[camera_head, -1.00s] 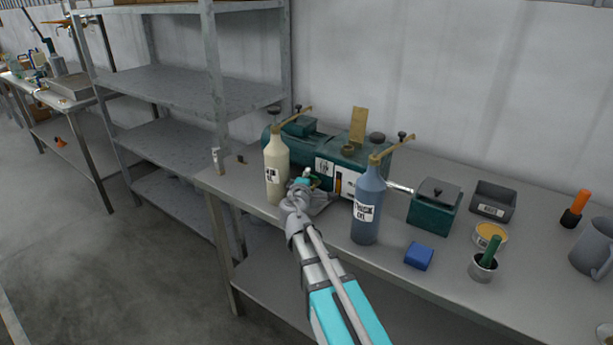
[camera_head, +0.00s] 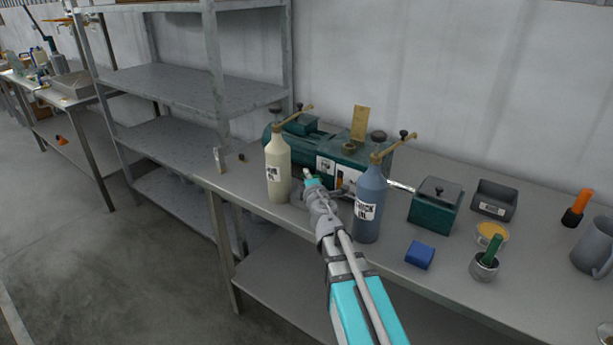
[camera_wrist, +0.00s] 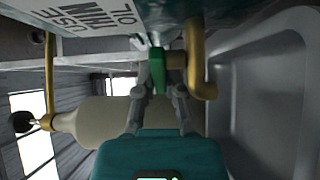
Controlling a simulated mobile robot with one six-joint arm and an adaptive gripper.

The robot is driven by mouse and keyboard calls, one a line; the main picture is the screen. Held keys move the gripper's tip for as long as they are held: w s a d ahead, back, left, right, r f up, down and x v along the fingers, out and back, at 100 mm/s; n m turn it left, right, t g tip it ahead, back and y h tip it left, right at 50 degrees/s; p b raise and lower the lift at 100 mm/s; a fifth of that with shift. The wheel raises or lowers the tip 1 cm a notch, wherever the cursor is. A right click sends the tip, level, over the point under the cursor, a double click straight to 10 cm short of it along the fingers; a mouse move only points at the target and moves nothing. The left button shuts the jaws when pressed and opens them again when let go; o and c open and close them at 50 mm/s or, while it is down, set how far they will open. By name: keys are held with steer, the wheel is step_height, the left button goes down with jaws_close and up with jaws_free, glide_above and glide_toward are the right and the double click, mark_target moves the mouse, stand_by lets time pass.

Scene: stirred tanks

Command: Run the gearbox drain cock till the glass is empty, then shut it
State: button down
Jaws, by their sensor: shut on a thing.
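The green gearbox (camera_head: 362,168) stands at the back of the bench with a brass funnel-like fitting on top. A small amber sight glass (camera_head: 339,184) shows on its front; its level is too small to read. In the wrist view, the brass drain cock (camera_wrist: 200,62) has a bent spout and a green lever (camera_wrist: 158,72). My gripper (camera_wrist: 158,92) is shut on the green lever, its fingers either side. In the head view my gripper (camera_head: 312,184) is low at the gearbox front, between two bottles. A grey drain tray (camera_wrist: 270,100) lies beside the cock; oil flow cannot be seen.
A cream oil bottle (camera_head: 278,172) stands left of my gripper, and a blue thick-oil bottle (camera_head: 368,205) stands close to its right. A blue block (camera_head: 419,255), green box (camera_head: 435,207), grey bin (camera_head: 494,199) and cups are further right. The bench's front left is clear.

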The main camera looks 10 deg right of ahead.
steer(key=shift+s+n+y, duration=0.2)
steer(key=shift+n+y, duration=0.4)
steer(key=shift+y, duration=0.3)
steer(key=c, duration=0.7)
jaws_free()
steer(key=shift+w+m+h, duration=0.2)
steer(key=shift+m+h, duration=0.3)
steer(key=shift+h, duration=0.3)
steer(key=shift+w+m+h, duration=0.15)
steer(key=shift+m+h, duration=0.4)
steer(key=shift+h, duration=0.3)
steer(key=shift+w+m+h, duration=0.15)
steer(key=shift+m+h, duration=0.4)
steer(key=shift+h, duration=0.3)
steer(key=shift+w+d+m+g+h, duration=0.25)
steer(key=shift+m+h, duration=0.45)
steer(key=shift+h, duration=0.35)
steer(key=shift+w+d+m+g+h, duration=0.1)
steer(key=shift+m+g+h, duration=0.25)
steer(key=shift+m+h, duration=0.55)
steer(key=shift+h, duration=0.45)
